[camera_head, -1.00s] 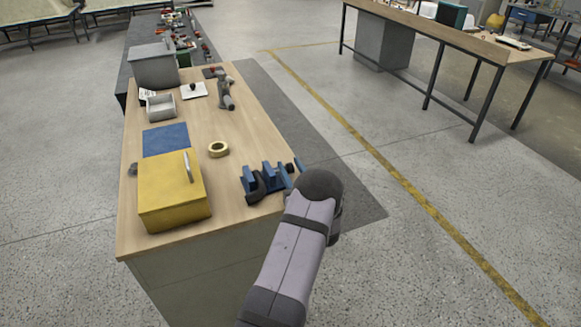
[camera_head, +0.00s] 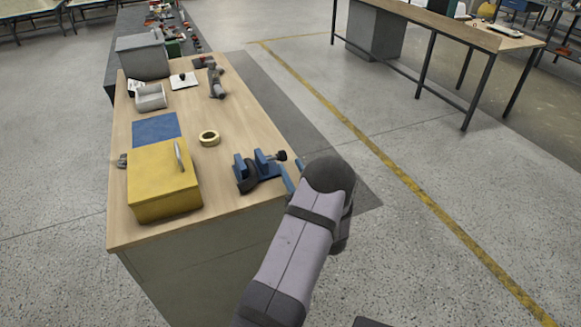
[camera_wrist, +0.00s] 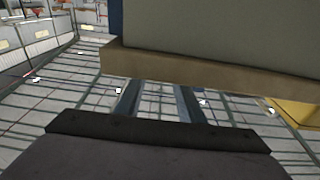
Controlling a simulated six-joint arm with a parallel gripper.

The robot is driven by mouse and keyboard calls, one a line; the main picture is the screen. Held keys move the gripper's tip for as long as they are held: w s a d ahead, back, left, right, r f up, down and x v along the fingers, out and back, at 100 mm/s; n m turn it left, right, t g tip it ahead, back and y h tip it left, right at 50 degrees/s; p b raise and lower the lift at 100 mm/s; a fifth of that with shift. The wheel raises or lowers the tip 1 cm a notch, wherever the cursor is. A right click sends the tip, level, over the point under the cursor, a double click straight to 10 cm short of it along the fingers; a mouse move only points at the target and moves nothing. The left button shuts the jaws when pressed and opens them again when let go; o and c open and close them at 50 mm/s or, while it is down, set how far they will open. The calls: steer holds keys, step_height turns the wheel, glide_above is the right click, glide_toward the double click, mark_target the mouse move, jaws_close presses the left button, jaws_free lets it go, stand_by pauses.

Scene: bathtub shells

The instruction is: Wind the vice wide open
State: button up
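The blue vice (camera_head: 262,168) stands on the near right corner of the wooden workbench (camera_head: 225,115). A dark round part (camera_head: 281,156) shows at its right end. My gripper (camera_head: 294,173) is at the bench's right edge, just right of the vice, partly hidden behind my arm. The gripper is open and empty. I cannot tell how far apart the vice jaws are.
A yellow box (camera_head: 162,185), a blue mat (camera_head: 156,130), a tape roll (camera_head: 209,138) and a grey tray (camera_head: 151,97) lie on the bench. The bench edge (camera_wrist: 210,68) is close in the wrist view. Open floor (camera_head: 440,260) lies to the right.

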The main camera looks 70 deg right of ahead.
mark_target(284, 156)
steer(key=shift+r+g+y+p, duration=0.3)
steer(key=shift+r+p, duration=0.4)
steer(key=shift+p, duration=0.45)
steer(key=shift+w+p, duration=0.1)
steer(key=shift+p, duration=0.6)
steer(key=shift+f, duration=0.2)
steer(key=p+x, duration=0.1)
steer(key=x, duration=0.4)
steer(key=shift+w+f+p, duration=0.1)
steer(key=shift+p, duration=0.25)
steer(key=shift+p+x, duration=0.3)
steer(key=shift+x, duration=0.75)
steer(key=shift+f, duration=0.15)
steer(key=c, duration=0.9)
